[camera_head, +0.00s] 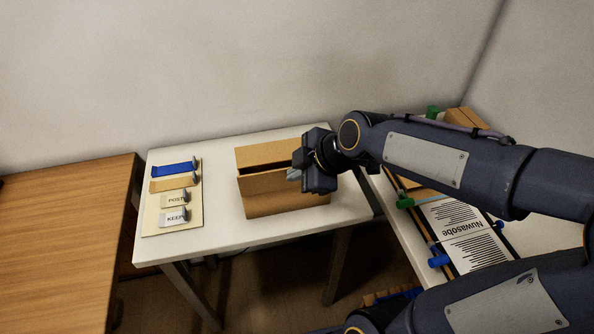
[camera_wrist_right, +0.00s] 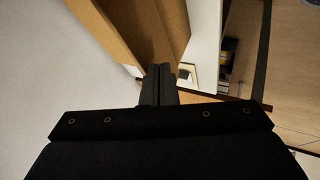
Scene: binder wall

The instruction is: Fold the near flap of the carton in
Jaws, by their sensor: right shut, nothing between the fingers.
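The brown carton (camera_head: 285,198) stands on a white table. A dark gap shows along its top, between a tan panel at the back (camera_head: 262,153) and the near side. I cannot tell clearly where the near flap ends and the near wall begins. My right gripper (camera_head: 293,174) is shut and empty at the carton's right part, by the top of the near side, and hides the carton's right end. In the right wrist view its closed fingers (camera_wrist_right: 160,82) point at the carton's brown panels (camera_wrist_right: 162,28); contact is unclear. My left gripper is out of view.
A pale board (camera_head: 152,222) with blue, tan and labelled pieces lies left of the carton. A wooden table (camera_head: 65,240) stands farther left. At right, under my arm, are a printed sheet (camera_head: 468,235) and green and blue parts. White tabletop (camera_head: 218,180) is bare between board and carton.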

